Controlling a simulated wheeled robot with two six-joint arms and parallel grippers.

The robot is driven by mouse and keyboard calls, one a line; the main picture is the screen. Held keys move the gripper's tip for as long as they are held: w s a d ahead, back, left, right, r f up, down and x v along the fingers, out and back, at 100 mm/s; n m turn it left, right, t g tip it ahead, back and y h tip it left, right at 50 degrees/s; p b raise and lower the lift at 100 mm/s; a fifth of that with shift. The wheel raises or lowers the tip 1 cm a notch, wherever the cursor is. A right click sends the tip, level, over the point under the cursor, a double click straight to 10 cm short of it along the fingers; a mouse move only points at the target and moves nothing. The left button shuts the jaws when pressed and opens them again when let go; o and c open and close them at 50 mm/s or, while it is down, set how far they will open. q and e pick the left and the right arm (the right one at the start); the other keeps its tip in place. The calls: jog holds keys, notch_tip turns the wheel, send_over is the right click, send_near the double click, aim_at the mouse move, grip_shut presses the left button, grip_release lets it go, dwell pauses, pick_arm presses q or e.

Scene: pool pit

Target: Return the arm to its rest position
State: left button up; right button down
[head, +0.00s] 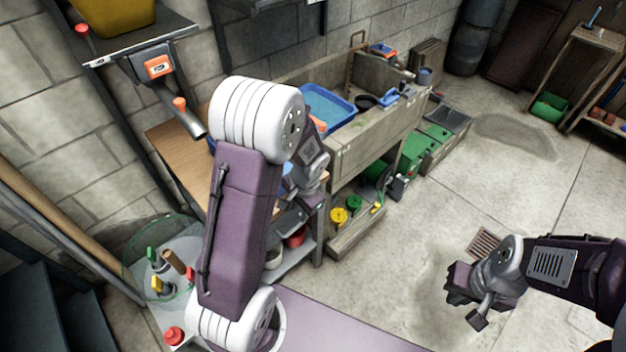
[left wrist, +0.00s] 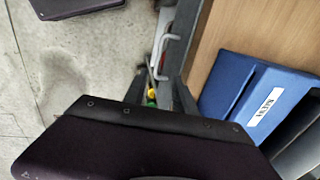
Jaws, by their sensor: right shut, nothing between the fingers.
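My left arm (head: 240,215) is raised and bent in front of the wooden bench, purple with white joints. Its grey wrist (head: 310,160) shows beside the bench, and the arm hides part of the hand in the head view. In the left wrist view my left gripper (left wrist: 159,92) has its two dark fingers apart, with nothing held between them. My right arm (head: 570,268) reaches in from the right edge. My right gripper (head: 466,298) is shut and empty above the concrete floor, near a drain grate (head: 486,244).
A wooden bench top (head: 172,142) lies behind my left arm. A blue case (left wrist: 250,98) with a white label lies on it. A stone sink (head: 375,135) with a blue tray (head: 347,119) stands beyond. A metal chute (head: 182,115) hangs at left. The right floor is mostly clear.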

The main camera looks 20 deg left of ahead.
pick_arm(q)
jog(key=shift+r, duration=0.15)
notch_tip(320, 180, up, 15)
jog(key=s+d+n+t+p, duration=0.1)
jog(key=s+d+p, duration=0.15)
jog(key=p, duration=0.65)
jog(key=s+d+n+h+p, duration=0.1)
jog(key=s+d+n+h, duration=0.1)
jog(key=s, duration=0.5)
jog(key=shift+s+d+r+n+g, duration=0.2)
jog(key=shift+s+d+n+g, duration=0.1)
jog(key=shift+d+n, duration=0.65)
jog(key=shift+w, duration=0.1)
